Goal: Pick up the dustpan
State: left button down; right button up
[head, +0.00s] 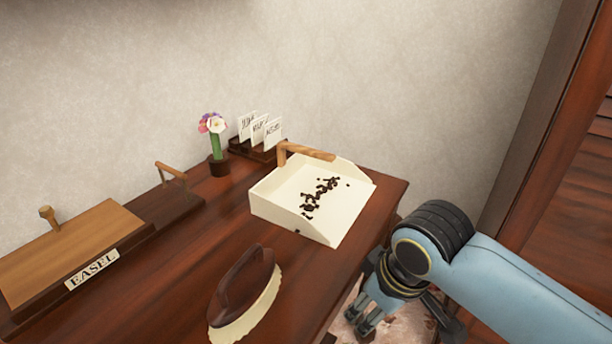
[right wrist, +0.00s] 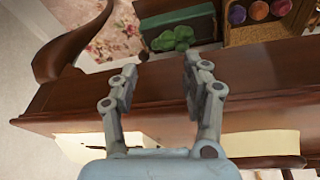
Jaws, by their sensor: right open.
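The dustpan (head: 285,216) is a cream, shallow pan with a wooden handle (head: 308,152) at its back, and it lies on the dark wooden table. Dark crumbs lie in it. My right gripper (head: 368,318) is open and empty, beyond the table's right edge, to the right of and nearer than the dustpan. In the right wrist view my right gripper (right wrist: 160,70) shows its fingers apart over the table edge. My left gripper is not in view.
A brush (head: 242,290) with a dark handle lies in front of the dustpan. A flower pot (head: 219,166) and a card rack (head: 262,153) stand behind. A wooden box labelled EASEL (head: 75,250) is at left. In the right wrist view, a tray of colored balls (right wrist: 265,30) is at top right.

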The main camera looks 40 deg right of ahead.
notch_tip(320, 180, up, 10)
jog(key=w+p, duration=0.2)
jog(key=n+y, duration=0.2)
jog(key=n, duration=0.1)
send_near(309, 149)
jog(key=shift+s+a+f+t, duration=0.15)
jog(key=shift+s+f+t, duration=0.15)
jog(key=shift+s+t, duration=0.15)
jog(key=shift+w+b, duration=0.3)
jog(key=x, duration=0.4)
jog(key=b+x, duration=0.1)
jog(key=x, duration=0.5)
jog(key=shift+s+f+p, duration=0.1)
jog(key=shift+f+p, duration=0.15)
jog(key=shift+p, duration=0.1)
